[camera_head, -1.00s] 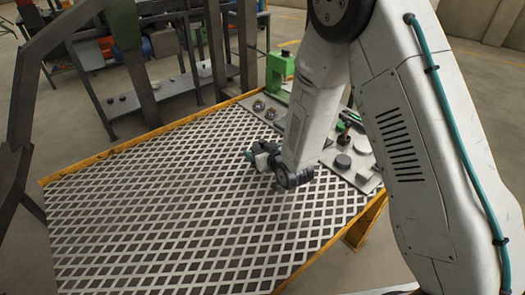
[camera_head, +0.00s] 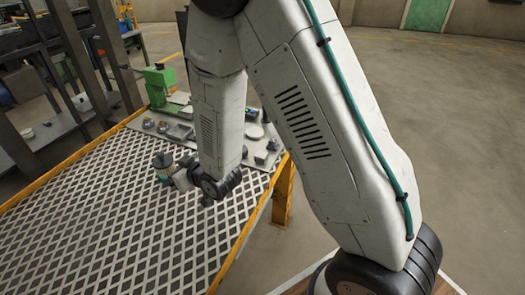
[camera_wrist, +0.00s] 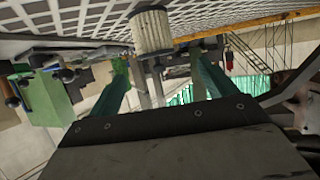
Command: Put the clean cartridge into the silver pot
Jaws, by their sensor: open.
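A white pleated cartridge (camera_wrist: 151,32) with a grey end cap shows at the top of the wrist view, between and just beyond my finger ends. A small pale cylinder with a darker top (camera_head: 162,161), likely the same cartridge, is at the tip of my gripper (camera_head: 178,175) in the head view. My gripper (camera_wrist: 160,57) is open, its two teal fingers apart. I cannot tell whether they touch the cartridge. Two small metallic round pots (camera_head: 148,123) (camera_head: 163,127) stand at the far edge of the grating; I cannot tell which is the silver pot.
The grated table (camera_head: 95,205) has a yellow rim and much clear surface. A green press-like stand (camera_head: 158,85) is behind the pots. Dark round parts (camera_head: 271,145) lie on a grey tray to the right, partly behind my arm. Dark metal posts stand at the left.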

